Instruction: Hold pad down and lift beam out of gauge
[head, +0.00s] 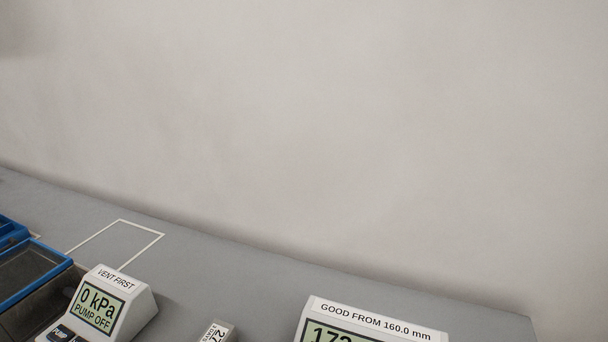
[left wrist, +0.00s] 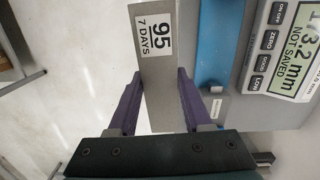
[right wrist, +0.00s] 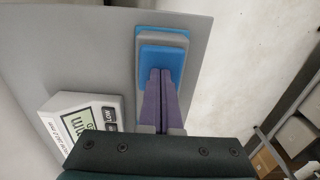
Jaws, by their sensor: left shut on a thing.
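The beam (left wrist: 158,85) is a grey bar with a label reading "95 7 DAYS" in the left wrist view. My left gripper (left wrist: 159,76) has its purple fingers on both sides of it. The gauge (left wrist: 283,55) is beside it on the right, with a display reading 173.2 mm NOT SAVED. A blue strip lies between beam and display; I cannot tell whether the beam still touches the gauge. In the right wrist view, the pad (right wrist: 163,38) is a stepped blue and grey block. My right gripper (right wrist: 161,73) has its fingers together, tips over the pad's blue face.
In the head view, a pump box (head: 107,302) reads 0 kPa PUMP OFF, with a blue-rimmed container (head: 58,270) left of it. The gauge display (head: 372,322) is at the bottom right. A white outline (head: 122,220) marks clear grey bench before the bare wall.

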